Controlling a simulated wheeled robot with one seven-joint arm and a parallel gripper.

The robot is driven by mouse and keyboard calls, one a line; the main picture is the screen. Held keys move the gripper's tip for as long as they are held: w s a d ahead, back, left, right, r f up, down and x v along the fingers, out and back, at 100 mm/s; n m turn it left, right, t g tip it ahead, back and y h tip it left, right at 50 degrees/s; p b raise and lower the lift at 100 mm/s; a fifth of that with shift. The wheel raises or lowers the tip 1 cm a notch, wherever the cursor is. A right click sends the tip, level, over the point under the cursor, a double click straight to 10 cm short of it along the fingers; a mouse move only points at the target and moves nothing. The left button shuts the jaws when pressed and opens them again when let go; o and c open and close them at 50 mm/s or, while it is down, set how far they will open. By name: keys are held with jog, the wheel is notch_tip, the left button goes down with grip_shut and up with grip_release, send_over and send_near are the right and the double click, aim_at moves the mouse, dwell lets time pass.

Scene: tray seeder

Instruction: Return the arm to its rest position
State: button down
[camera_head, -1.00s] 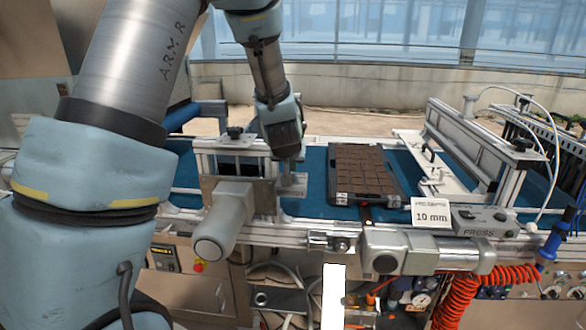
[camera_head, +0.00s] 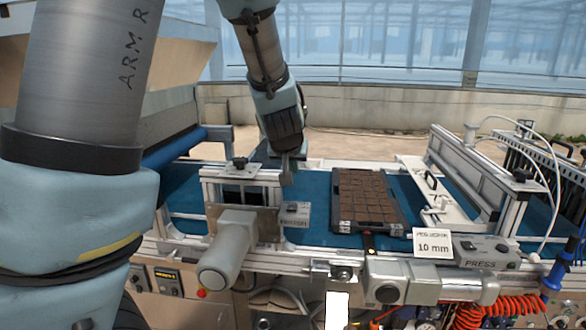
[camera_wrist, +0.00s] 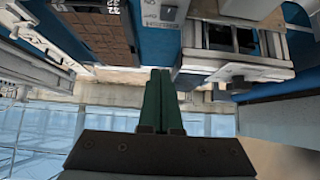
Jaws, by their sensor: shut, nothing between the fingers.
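My gripper (camera_head: 287,178) hangs above the blue conveyor belt, behind a small grey control box (camera_head: 295,213) and to the right of a metal gantry frame. In the wrist view its two dark green fingers (camera_wrist: 160,100) lie side by side, shut with nothing between them. My arm comes in from the upper left and bends down to the gripper. The fingertips appear apart from the box and the belt.
A seed tray (camera_head: 367,205) with brown soil cells lies on the blue belt (camera_head: 320,190) right of my gripper. A white press frame (camera_head: 478,175) stands farther right. A grey motor (camera_head: 228,262) juts out in front. A "10 mm" sign (camera_head: 433,243) stands by the PRESS box (camera_head: 487,252).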

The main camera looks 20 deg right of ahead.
jog(key=s+a+f+n+g+y, duration=0.1)
jog(key=s+a+f+g, duration=0.1)
jog(key=a, duration=0.7)
jog(key=s+a+f+n+g+y+b, duration=0.1)
jog(key=s+a+f+g, duration=0.1)
jog(key=s+a+f, duration=0.2)
jog(key=s+a+f+n+g+y+b, duration=0.1)
jog(key=s+a+f+g, duration=0.1)
jog(key=s+a, duration=0.6)
jog(key=a+f, duration=0.1)
jog(key=a, duration=0.5)
jog(key=shift+a+n+g+y, duration=0.3)
jog(key=shift+n, duration=0.1)
